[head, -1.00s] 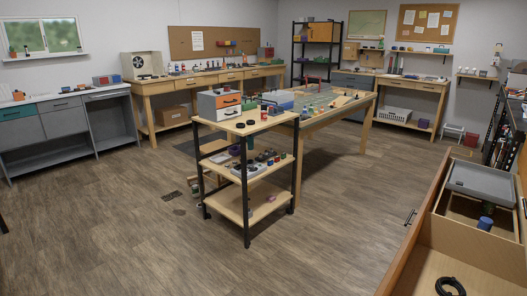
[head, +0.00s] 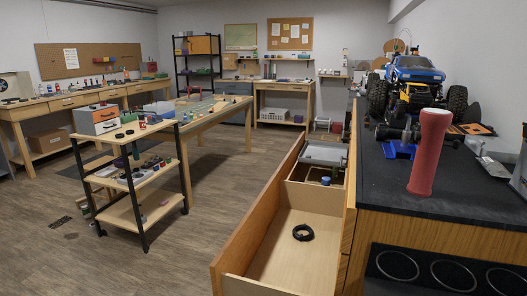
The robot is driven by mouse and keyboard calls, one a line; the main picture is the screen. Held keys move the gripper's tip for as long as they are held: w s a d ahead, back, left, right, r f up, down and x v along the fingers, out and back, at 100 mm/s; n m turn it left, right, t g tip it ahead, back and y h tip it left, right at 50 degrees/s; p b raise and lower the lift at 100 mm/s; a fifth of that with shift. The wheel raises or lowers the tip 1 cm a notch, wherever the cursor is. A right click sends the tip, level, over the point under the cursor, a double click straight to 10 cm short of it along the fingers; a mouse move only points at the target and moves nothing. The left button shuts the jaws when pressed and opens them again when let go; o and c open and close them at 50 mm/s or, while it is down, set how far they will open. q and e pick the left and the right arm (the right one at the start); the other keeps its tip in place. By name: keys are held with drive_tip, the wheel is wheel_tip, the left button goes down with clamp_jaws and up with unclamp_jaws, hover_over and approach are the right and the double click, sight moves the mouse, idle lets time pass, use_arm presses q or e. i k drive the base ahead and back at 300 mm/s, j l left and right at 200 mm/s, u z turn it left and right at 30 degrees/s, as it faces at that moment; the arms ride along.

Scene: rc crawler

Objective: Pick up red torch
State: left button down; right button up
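The red torch (head: 427,155) stands upright near the front edge of the dark counter (head: 380,190) at the right of the head view. It is a tall red cylinder with a pale, wider top end. Nothing touches it that I can see. Neither of my grippers shows in the head view.
An open wooden drawer (head: 298,255) juts out left of the counter, holding a black coil (head: 303,232) and a grey tray (head: 325,153). A blue crawler truck (head: 418,70) and small parts stand behind the torch. A shelf cart (head: 137,207) stands left; floor between is clear.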

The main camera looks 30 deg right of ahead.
sight(434, 123)
drive_tip(key=k+z, duration=0.1)
drive_tip(key=z, duration=0.3)
drive_tip(key=k+z, duration=0.1)
drive_tip(key=z, duration=0.25)
drive_tip(key=k+l+z, duration=0.1)
drive_tip(key=z, duration=0.3)
